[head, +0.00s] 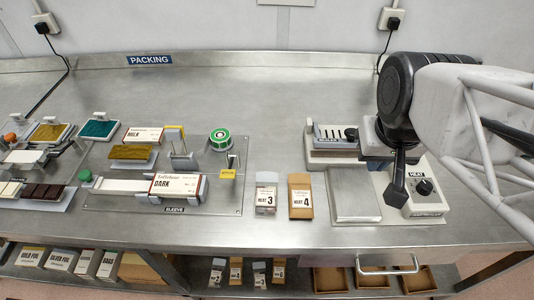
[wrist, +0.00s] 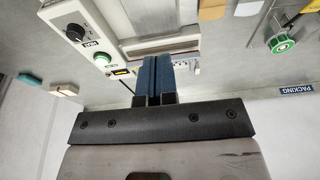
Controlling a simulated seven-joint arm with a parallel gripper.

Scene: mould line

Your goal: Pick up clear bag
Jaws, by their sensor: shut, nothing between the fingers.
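A pale packet (head: 265,198) with a white label reading 3 lies near the front edge of the bench in the head view. It looks like the clear bag, but its see-through film is hard to make out. A brown packet (head: 300,196) labelled 4 lies just right of it. A pale patch (wrist: 249,7) at the top edge there may be the clear bag, cut off.
The heat control box (head: 424,188) and a flat metal plate (head: 354,194) are close to my gripper. A sealer (head: 333,138) stands behind the plate. Open bench (head: 270,95) lies behind.

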